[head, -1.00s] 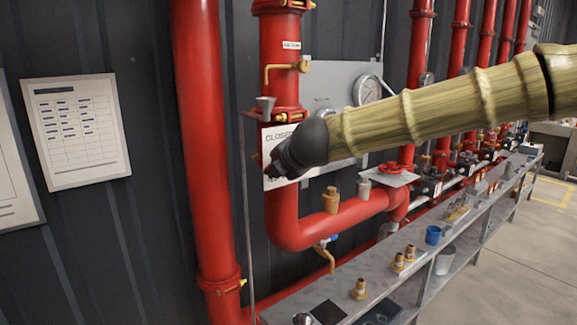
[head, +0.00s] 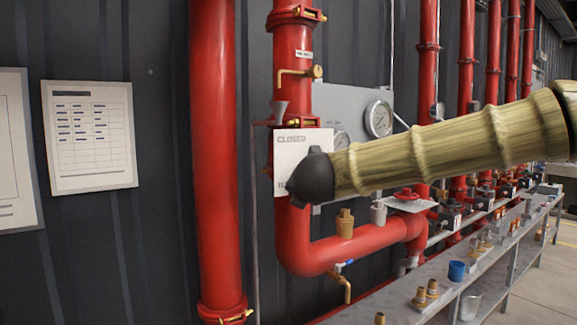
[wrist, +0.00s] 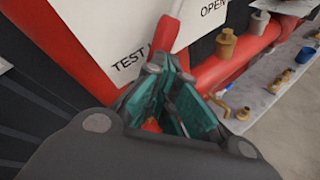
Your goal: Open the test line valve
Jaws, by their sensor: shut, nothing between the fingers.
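In the wrist view the sign (wrist: 115,35) reads "TEST" and "OPEN". A red lever-like bar (wrist: 168,34) crosses its lower edge, just beyond my fingertips; whether they touch cannot be told. My gripper (wrist: 165,78) is shut and empty, with teal finger pads. In the head view its dark housing (head: 318,178) covers part of the sign and hides the fingers and the lever. A brass lever (head: 295,73) sits on the pipe above the sign.
A grey panel with a round gauge (head: 379,117) is behind my arm. A red pipe (head: 320,258) bends below the sign and carries a brass fitting (head: 345,224). A grey shelf (head: 440,310) with fittings and a blue cup (head: 457,271) runs along the right.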

